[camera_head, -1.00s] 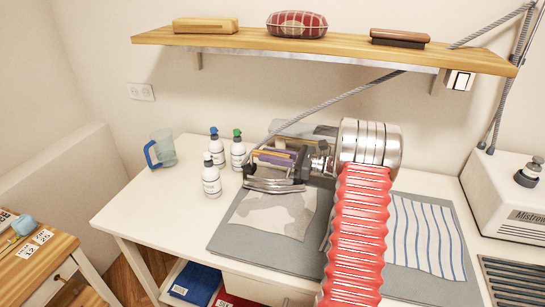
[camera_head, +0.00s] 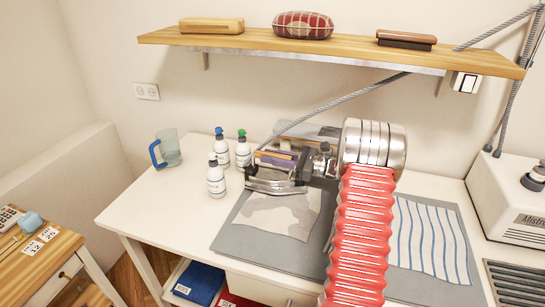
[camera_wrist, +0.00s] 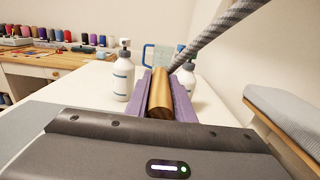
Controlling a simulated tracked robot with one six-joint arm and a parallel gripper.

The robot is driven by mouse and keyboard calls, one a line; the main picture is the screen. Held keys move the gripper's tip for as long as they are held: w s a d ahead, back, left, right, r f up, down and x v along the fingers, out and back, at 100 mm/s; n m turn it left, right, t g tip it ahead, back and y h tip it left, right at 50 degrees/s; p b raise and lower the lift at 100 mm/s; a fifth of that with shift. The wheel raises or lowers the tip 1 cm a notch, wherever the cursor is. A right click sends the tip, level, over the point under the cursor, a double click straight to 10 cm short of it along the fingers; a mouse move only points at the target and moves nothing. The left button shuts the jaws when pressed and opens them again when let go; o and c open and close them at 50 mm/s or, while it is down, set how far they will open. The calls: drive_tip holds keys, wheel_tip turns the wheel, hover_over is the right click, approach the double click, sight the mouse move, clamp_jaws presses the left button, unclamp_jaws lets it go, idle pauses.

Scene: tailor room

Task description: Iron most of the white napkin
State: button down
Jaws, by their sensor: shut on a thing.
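I cannot tell whether the iron's sole touches the cloth.
Several spray bottles (camera_head: 216,180) stand close left of my gripper, with a blue-handled jug (camera_head: 168,148) beyond. A grey cord (camera_head: 340,102) rises from the iron. A striped cloth (camera_head: 428,238) lies right. The shelf (camera_head: 330,50) overhangs behind.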

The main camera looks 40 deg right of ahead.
drive_tip(key=shift+s+a, duration=0.6)
drive_tip(key=shift+a, duration=0.2)
drive_tip(key=shift+s+a, duration=0.45)
drive_tip(key=shift+a, duration=0.1)
drive_tip(key=shift+s+a, duration=0.4)
drive_tip(key=shift+a, duration=0.15)
drive_tip(key=shift+s+a, duration=0.45)
drive_tip(key=shift+a, duration=0.1)
drive_tip(key=shift+s+a, duration=0.4)
drive_tip(key=shift+a, duration=0.15)
drive_tip(key=shift+s+a, duration=0.45)
drive_tip(key=shift+a, duration=0.1)
drive_tip(key=shift+s+a+r, duration=0.1)
drive_tip(key=shift+s+a, duration=0.35)
drive_tip(key=shift+a, duration=0.1)
drive_tip(key=shift+s+a, duration=0.4)
drive_tip(key=shift+a, duration=0.15)
